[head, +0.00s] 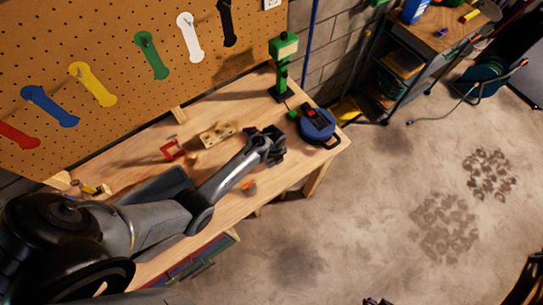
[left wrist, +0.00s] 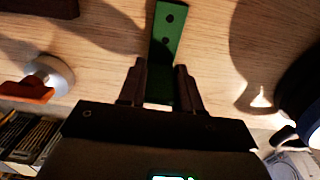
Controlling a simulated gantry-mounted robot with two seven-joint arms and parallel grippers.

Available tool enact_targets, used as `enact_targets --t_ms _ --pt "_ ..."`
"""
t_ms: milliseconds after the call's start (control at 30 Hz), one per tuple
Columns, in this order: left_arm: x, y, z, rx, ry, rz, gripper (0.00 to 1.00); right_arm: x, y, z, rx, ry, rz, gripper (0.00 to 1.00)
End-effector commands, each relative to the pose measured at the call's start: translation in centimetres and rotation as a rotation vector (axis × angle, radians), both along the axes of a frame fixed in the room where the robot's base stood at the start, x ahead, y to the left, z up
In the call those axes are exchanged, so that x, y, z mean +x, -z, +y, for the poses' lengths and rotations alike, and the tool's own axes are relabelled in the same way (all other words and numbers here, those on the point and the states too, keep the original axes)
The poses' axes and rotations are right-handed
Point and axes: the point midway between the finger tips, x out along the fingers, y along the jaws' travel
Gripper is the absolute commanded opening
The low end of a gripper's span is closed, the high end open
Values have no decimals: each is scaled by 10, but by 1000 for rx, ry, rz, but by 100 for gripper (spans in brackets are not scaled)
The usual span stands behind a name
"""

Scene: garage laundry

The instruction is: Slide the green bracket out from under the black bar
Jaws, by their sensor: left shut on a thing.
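In the head view my left gripper (head: 273,148) is low over the right part of the bench and hides the held end. A dark piece at the bottom edge may be my right gripper (head: 376,301), mostly cut off.
On the bench (head: 330,153), a blue round device (head: 317,124) stands right of my left gripper and a green post (head: 282,65) behind it. A holed wooden block (head: 217,134), a red frame (head: 172,150) and an orange item (head: 249,187) are nearby. Coloured brackets hang on the pegboard.

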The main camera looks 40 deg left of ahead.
Motion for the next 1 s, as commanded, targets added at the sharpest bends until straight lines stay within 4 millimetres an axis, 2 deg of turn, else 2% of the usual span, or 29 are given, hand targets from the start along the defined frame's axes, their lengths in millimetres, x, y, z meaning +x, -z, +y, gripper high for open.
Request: enact_targets --t_ms 300,700,733,900,1000 --pt "-3 0 -8 0 -2 0 0 0 -5 -2 -7 -4 0 0" --pt "-4 0 -9 0 -2 0 0 0 -6 0 1 1 0 0" --pt "-4 0 -9 0 -2 0 37 0 -6 0 1 1 0 0" --pt "-3 0 -9 0 -2 0 63 0 -6 1 4 3 1 0" --pt "-3 0 -9 0 -2 0 64 0 -6 1 5 3 1 0"
